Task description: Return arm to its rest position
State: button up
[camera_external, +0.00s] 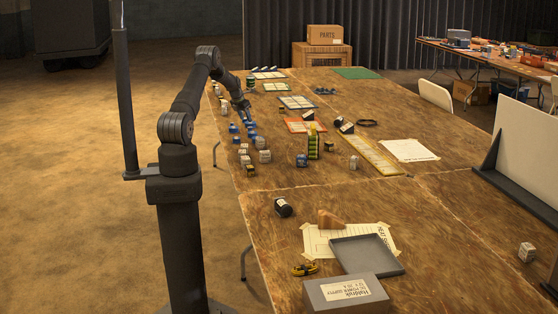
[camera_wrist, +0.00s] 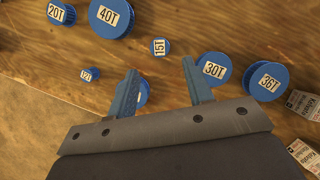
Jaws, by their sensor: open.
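My gripper (camera_external: 246,113) is over the far left part of the wooden table (camera_external: 300,205), above a group of small blue parts. In the wrist view my gripper (camera_wrist: 163,92) has its two blue-grey fingers apart. Blue round pieces labelled 20T (camera_wrist: 61,13), 40T (camera_wrist: 109,15), 15T (camera_wrist: 160,47), 30T (camera_wrist: 213,69), 36T (camera_wrist: 267,80) and 12T (camera_wrist: 89,74) lie around it. Another blue piece (camera_wrist: 143,93) shows partly beside the left finger, its label hidden. Nothing is visible gripped between the fingers.
Small white-labelled boxes (camera_external: 264,156) stand near the blue parts. A yellow-green stack (camera_external: 313,142), an orange tray (camera_external: 304,126) and a yellow strip (camera_external: 372,154) lie mid-table. A grey tray (camera_external: 367,254) and grey box (camera_external: 344,293) are at the front. A dark upright pole (camera_external: 125,100) stands beside my base.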

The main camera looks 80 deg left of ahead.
jog(key=x, duration=0.6)
jog(key=shift+w+a+r, duration=0.15)
jog(key=shift+r, duration=0.2)
notch_tip(320, 180, up, 4)
jog(key=shift+f, duration=0.2)
jog(key=w+d+r, duration=0.6)
jog(key=d+r, duration=0.5)
jog(key=w+d+m, duration=0.2)
jog(key=w+d, duration=0.3)
jog(key=d, duration=0.6)
jog(key=w+d+r+m+h, duration=0.1)
jog(key=w+d+m, duration=0.1)
jog(key=w+d, duration=0.4)
jog(key=w+d+r+m+t+h, duration=0.1)
jog(key=w+d, duration=0.5)
jog(key=d, duration=1)
jog(key=shift+d+r+m, duration=0.15)
jog(key=shift+d+m, duration=0.25)
jog(key=shift+m, duration=0.2)
jog(key=shift+w+d, duration=0.1)
jog(key=shift+d, duration=0.65)
